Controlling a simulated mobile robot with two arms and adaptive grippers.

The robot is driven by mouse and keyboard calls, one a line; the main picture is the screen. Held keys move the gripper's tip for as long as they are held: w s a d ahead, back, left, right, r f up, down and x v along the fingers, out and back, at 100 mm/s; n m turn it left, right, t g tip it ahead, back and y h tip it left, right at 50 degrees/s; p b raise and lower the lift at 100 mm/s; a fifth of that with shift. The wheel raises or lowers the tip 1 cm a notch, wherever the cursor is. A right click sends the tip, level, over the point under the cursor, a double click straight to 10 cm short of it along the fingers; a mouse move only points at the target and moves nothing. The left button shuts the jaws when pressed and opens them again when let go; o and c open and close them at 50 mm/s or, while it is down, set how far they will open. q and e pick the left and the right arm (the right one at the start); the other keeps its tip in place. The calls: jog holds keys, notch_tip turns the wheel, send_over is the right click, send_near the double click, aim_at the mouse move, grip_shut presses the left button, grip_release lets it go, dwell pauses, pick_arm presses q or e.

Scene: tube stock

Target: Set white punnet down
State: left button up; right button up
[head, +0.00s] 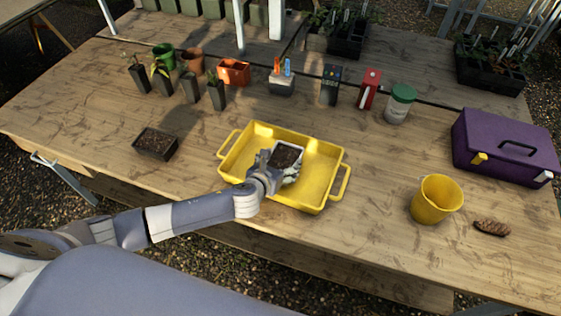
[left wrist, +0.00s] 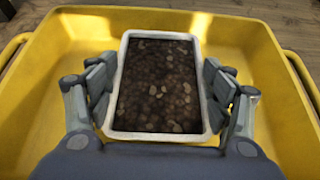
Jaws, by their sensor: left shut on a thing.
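The white punnet (head: 287,157) is filled with dark brown soil and sits over the yellow tray (head: 320,188) in the head view. In the left wrist view the punnet (left wrist: 203,72) is upright, its white rim between the two fingers. My left gripper (head: 272,169) is shut on the punnet's two long sides; the fingers also show in the left wrist view (left wrist: 158,90). The yellow tray's walls (left wrist: 282,100) surround the punnet in that view. I cannot tell whether the punnet's base touches the tray floor. My right gripper is not in view.
A black soil-filled tray (head: 155,144) stands left of the yellow tray. A yellow bucket (head: 436,199), a brown cone-like object (head: 491,228) and a purple toolbox (head: 506,147) are to the right. Pots and seedlings line the back. Bare wood lies between the yellow tray and the bucket.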

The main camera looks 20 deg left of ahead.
pick_arm(q)
jog(key=shift+f, duration=0.1)
jog(key=o, duration=1.2)
jog(key=shift+r, duration=0.2)
jog(key=v, duration=1.2)
jog(key=shift+a+b, duration=0.1)
jog(key=shift+b, duration=0.2)
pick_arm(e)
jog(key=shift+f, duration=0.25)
pick_arm(q)
jog(key=shift+f, duration=0.1)
